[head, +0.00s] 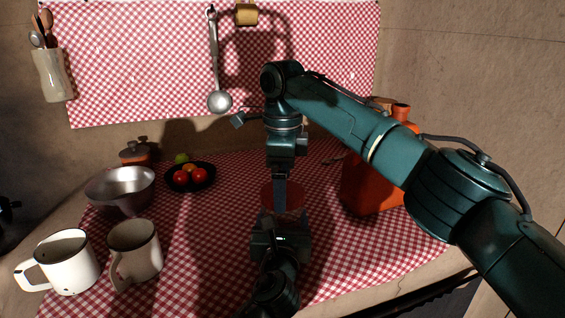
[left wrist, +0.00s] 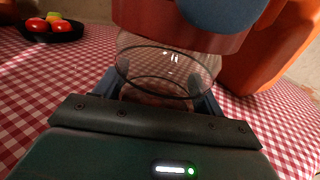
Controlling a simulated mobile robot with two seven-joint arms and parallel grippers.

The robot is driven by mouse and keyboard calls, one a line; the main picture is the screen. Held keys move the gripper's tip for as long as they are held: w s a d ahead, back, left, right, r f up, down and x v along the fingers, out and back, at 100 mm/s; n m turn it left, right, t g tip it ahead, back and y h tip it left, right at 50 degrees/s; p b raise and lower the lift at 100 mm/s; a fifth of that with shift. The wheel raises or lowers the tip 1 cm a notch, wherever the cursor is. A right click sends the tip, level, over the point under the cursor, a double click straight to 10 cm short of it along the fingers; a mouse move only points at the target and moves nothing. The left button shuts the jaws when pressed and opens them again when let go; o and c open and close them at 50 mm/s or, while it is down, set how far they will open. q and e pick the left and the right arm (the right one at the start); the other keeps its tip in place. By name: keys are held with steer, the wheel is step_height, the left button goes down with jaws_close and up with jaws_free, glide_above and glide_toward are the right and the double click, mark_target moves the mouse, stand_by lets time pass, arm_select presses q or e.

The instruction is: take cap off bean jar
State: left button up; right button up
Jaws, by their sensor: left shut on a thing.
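The bean jar (left wrist: 140,62) is clear glass and stands upright in the left wrist view, with a wide red-brown cap (left wrist: 150,22) on top. The cap (head: 296,197) also shows in the head view. My left gripper (left wrist: 160,92) is shut on the jar's glass body, one finger on each side. My right gripper (head: 280,190) points straight down at the cap from above, one finger in front of it. Its other finger is hidden, so I cannot tell whether it grips the cap. A blue rounded part overlaps the cap in the left wrist view.
An orange-red jug (head: 365,185) stands close to the right of the jar. At left are a metal bowl (head: 120,188), two mugs (head: 72,262) (head: 135,250) and a dark fruit bowl (head: 205,180). A ladle (head: 216,70) hangs behind. The checked cloth (head: 205,255) is clear left of the jar.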

steer(key=shift+f, duration=0.55)
